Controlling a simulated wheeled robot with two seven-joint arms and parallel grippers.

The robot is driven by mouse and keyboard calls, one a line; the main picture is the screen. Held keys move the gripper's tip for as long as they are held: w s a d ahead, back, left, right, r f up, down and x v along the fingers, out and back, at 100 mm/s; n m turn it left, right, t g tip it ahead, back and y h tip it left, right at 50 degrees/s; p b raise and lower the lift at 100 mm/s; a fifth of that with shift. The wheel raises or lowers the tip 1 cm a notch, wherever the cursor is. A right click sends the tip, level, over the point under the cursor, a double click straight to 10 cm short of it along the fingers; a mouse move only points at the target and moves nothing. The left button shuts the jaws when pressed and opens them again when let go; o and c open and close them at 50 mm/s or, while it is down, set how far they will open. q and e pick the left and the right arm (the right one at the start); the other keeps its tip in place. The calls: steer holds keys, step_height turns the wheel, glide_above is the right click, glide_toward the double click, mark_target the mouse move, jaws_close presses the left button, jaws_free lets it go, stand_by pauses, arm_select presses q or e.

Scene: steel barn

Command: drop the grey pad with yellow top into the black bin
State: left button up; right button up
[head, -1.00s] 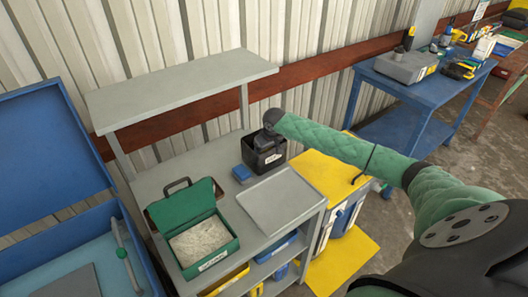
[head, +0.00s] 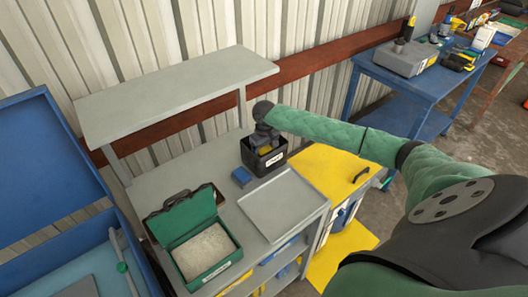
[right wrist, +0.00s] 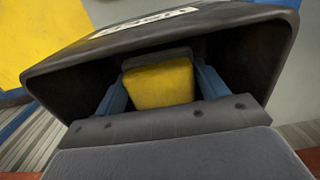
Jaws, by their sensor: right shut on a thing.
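The black bin (head: 275,163) stands at the back of the grey workbench, with a white label on its front. My right gripper (head: 266,146) reaches down into the bin's open top. It is shut on the grey pad with yellow top, whose yellow face shows in the right wrist view (right wrist: 160,86) between the two blue fingers. The pad is inside the mouth of the bin, whose dark walls (right wrist: 255,60) surround it in the right wrist view. Whether the pad touches the bin's bottom is hidden. My left gripper is not in view.
A small blue block (head: 241,177) lies just left of the bin. A grey tray (head: 283,204) lies in front, and an open green box (head: 201,248) of pale material stands front left. A raised grey shelf (head: 175,97) is behind. A yellow-topped cabinet (head: 325,170) adjoins on the right.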

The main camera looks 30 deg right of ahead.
mark_target(264, 148)
steer(key=shift+s+f, duration=0.1)
steer(key=shift+s, duration=0.05)
steer(key=shift+w+f+b, duration=0.3)
steer(key=shift+w+f, duration=0.05)
steer(key=shift+f, duration=0.1)
steer(key=shift+s+r, duration=0.15)
steer(key=shift+s, duration=0.1)
steer(key=shift+f, duration=0.6)
steer(key=o, duration=0.8)
steer(key=shift+o, duration=0.7)
steer(key=shift+r, duration=0.65)
step_height(264, 148, up, 6)
steer(key=b, duration=0.3)
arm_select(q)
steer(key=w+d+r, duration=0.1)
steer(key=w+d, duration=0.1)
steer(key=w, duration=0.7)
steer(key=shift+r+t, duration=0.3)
arm_select(e)
steer(key=shift+r, duration=0.7)
